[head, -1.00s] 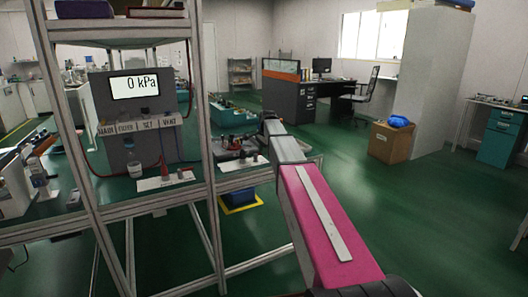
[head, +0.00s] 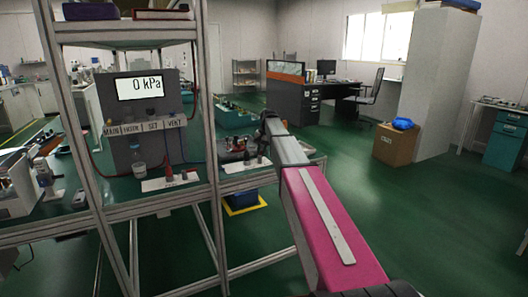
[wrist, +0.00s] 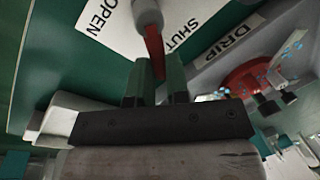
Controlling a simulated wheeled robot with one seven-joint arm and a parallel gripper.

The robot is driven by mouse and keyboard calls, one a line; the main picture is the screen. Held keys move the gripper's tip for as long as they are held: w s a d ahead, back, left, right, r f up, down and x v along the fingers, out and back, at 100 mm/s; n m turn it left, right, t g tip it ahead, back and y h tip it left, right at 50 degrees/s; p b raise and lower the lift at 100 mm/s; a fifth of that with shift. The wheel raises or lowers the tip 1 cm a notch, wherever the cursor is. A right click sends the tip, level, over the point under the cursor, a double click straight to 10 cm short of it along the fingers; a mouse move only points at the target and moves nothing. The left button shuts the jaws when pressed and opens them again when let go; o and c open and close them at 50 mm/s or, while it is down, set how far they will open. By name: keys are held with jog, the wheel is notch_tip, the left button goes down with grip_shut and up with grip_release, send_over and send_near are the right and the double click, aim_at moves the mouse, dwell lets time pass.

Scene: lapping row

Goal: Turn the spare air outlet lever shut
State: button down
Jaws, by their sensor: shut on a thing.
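In the wrist view, my gripper (wrist: 158,88) has its two green fingers closed on the red lever (wrist: 153,45). The lever hangs from a round grey pivot (wrist: 147,12) and its lower end goes between the fingertips. A white card (wrist: 115,20) behind it reads OPEN on the left and SHUT on the right; the lever crosses in front of the card nearer the word SHUT. In the head view, my arm reaches to the bench right of the shelf frame, and its end is too small to show the lever.
A grey panel (head: 165,93) reads 0 kPa. In the wrist view, a DRIP label (wrist: 230,35) and a red round part (wrist: 247,78) lie close to the right of the fingers. Metal shelf posts (head: 205,120) stand left of my arm. Green floor is open to the right.

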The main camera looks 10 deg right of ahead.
jog(key=n, duration=0.1)
jog(key=a+n, duration=0.1)
jog(key=n, duration=0.1)
jog(key=shift+w+a+n+g, duration=0.2)
jog(key=shift+w+n+g, duration=0.1)
jog(key=shift+n, duration=0.1)
jog(key=shift+s+a+n+g, duration=0.15)
jog(key=shift+a+n, duration=0.15)
jog(key=shift+n, duration=0.45)
jog(key=shift+a+n+g, duration=0.15)
jog(key=shift+a+n, duration=0.15)
jog(key=shift+n, duration=0.45)
jog(key=c, duration=1.1)
grip_release()
jog(key=shift+r, duration=0.15)
notch_tip(320, 180, up, 10)
jog(key=d, duration=0.2)
jog(key=shift+w+r, duration=0.2)
jog(key=shift+w, duration=0.1)
